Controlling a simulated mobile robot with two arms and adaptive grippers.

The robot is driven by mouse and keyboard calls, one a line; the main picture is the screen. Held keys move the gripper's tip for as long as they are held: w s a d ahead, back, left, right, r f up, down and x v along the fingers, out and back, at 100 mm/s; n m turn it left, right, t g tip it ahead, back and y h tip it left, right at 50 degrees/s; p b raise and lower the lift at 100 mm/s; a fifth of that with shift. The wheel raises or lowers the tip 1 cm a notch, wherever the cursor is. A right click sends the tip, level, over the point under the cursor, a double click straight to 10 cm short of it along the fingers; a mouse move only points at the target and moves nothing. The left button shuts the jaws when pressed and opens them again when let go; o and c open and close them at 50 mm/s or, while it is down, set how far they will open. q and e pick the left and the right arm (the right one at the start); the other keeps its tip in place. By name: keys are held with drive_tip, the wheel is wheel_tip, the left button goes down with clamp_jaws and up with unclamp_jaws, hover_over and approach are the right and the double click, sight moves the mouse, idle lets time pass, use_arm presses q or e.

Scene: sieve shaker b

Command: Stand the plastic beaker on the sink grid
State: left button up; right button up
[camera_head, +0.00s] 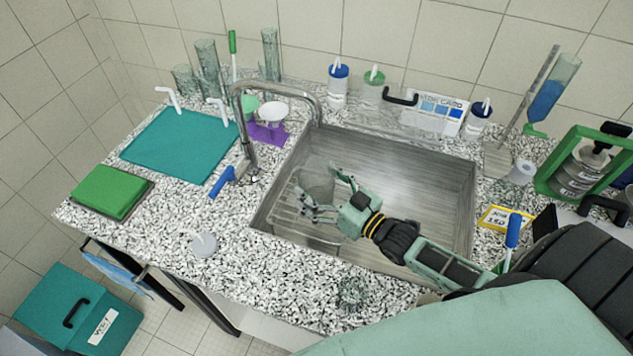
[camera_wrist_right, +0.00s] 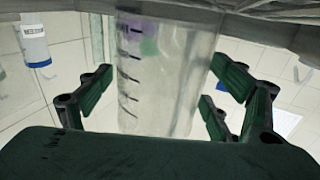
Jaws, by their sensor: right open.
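The clear plastic beaker (camera_head: 318,182) stands upright in the left part of the sink, over the sink grid (camera_head: 287,220). Its base is hard to see through the gripper, but it looks set down on the grid. My right gripper (camera_head: 316,196) is open, with its fingers on either side of the beaker. In the right wrist view the beaker (camera_wrist_right: 160,80) with dark graduation marks is between the spread green fingers, with gaps showing on both sides. My left gripper is not in view.
The tap (camera_head: 240,110) arches at the sink's back left, near the beaker. The sink basin (camera_head: 425,175) is bare to the right. Bottles (camera_head: 338,88) line the back counter. A teal mat (camera_head: 175,145) and a green box (camera_head: 110,190) lie on the left.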

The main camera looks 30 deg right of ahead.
drive_tip(key=p+v, duration=0.3)
drive_tip(key=v, duration=0.7)
drive_tip(key=shift+s+d, duration=0.25)
drive_tip(key=shift+s, duration=0.4)
